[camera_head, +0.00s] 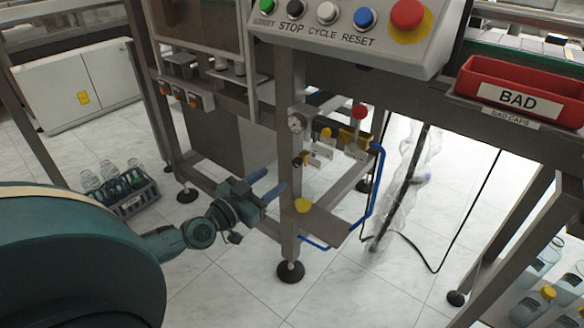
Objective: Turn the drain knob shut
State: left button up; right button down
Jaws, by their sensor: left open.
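My left gripper (268,184) reaches in from the left, low in front of the machine's leg. Its two blue fingers are apart with nothing between them, and they point right toward the post. Beyond the post is a small air unit with a round gauge (295,123), a red knob (360,112), a black knob (298,161) and white tags. A yellow round part (303,205) sits low at the post, just right of the fingertips and apart from them. I cannot read the tags or tell which part is the drain knob. My right gripper is out of view.
The steel post (289,235) stands close to the fingers. A blue hose (377,190) loops down right of the unit. A control panel (340,28) overhangs above. A red BAD bin (525,88) is at right. A bottle crate (133,197) stands on the floor at left.

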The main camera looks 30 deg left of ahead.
aim_at(295, 164)
pick_arm(q)
jog(key=w, duration=0.5)
jog(key=w+d, duration=0.1)
jog(key=w, duration=0.2)
jog(key=shift+w, duration=0.2)
grip_shut()
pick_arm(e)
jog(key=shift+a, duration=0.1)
